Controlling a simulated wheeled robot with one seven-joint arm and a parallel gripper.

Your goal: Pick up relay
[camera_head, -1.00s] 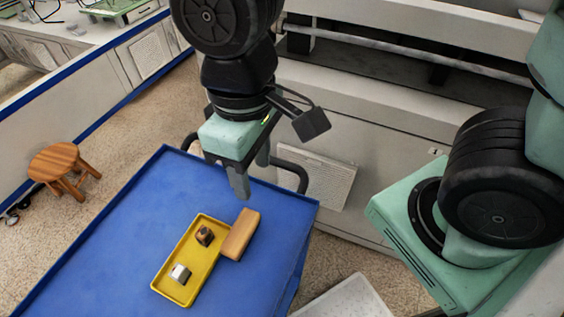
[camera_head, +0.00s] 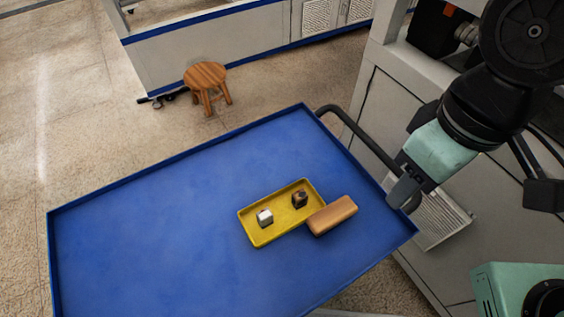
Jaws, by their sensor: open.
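A yellow tray (camera_head: 279,229) lies on the blue cart top. In it are two small block-like parts: a white and grey one (camera_head: 265,218) at the left and a brown and dark one (camera_head: 299,199) at the right. I cannot tell for sure which is the relay. My gripper (camera_head: 404,194) points down over the cart's right edge, to the right of the tray and apart from both parts. It is open and nothing shows in it. Its fingers overlap in this view.
A tan block (camera_head: 333,215) lies against the tray's right side. The blue cart top (camera_head: 160,225) is clear at the left and has a raised rim. A black handle (camera_head: 350,125) runs along its far right side. A wooden stool (camera_head: 206,76) stands on the floor beyond.

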